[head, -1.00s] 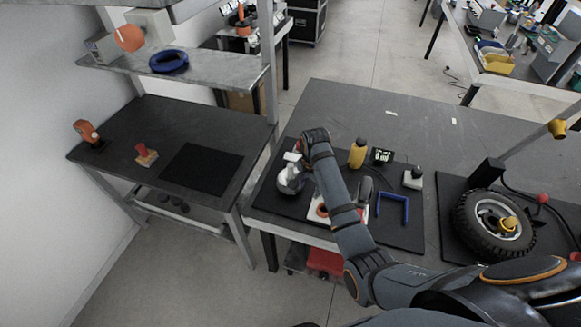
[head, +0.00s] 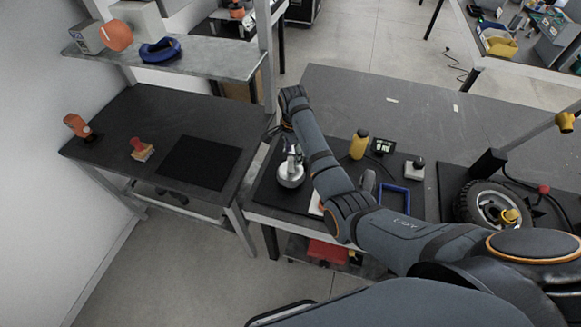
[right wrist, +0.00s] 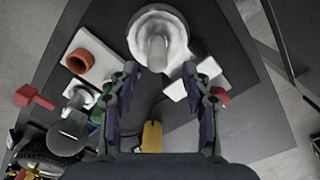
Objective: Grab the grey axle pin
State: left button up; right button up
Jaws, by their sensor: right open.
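The grey axle pin (right wrist: 157,50) shows in the right wrist view as a post pointing up from a round, pale grey flange, just beyond my fingertips. In the head view it appears as a silvery round piece (head: 290,174) on the dark mat, partly beside my forearm. My right gripper (right wrist: 160,72) is open, with one finger on either side of the line to the post and nothing between them. In the head view the right gripper (head: 289,138) is small and partly hidden behind my arm, above the pin. My left gripper is not in view.
A yellow bottle (head: 359,146), a small black display (head: 383,146) and a blue U-shaped frame (head: 394,196) share the mat. A wheel (head: 490,205) lies at the right. An orange ring (right wrist: 79,61) is near the pin. The table behind is mostly clear.

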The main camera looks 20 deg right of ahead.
aim_at(291, 158)
jog(key=f, duration=0.2)
jog(key=f+p, duration=0.1)
jog(key=shift+s+a+f, duration=0.35)
jog(key=shift+f, duration=0.05)
jog(key=shift+w+f, duration=0.15)
jog(key=shift+f, duration=0.2)
grip_shut()
